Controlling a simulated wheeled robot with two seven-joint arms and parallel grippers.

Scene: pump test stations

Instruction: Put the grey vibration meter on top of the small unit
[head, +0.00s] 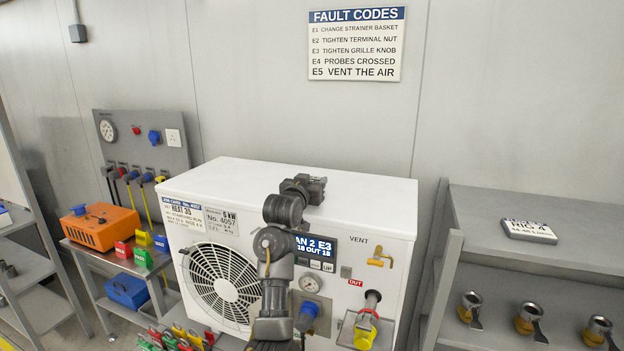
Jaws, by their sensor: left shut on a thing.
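The white unit (350,195) stands in the middle of the head view, with a fan grille, a display reading E3 and a 6 kW label on its front. My left arm rises in front of it. My left gripper (300,188) is over the unit's flat white top and is shut on a small dark grey thing, seemingly the grey vibration meter (317,187). The gripper hides much of it, and I cannot tell whether it touches the top. My right gripper is not in view.
The rest of the unit's top is clear. An orange case (100,228) sits on a side table at left. A grey shelf (550,200) with metal cups stands at right.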

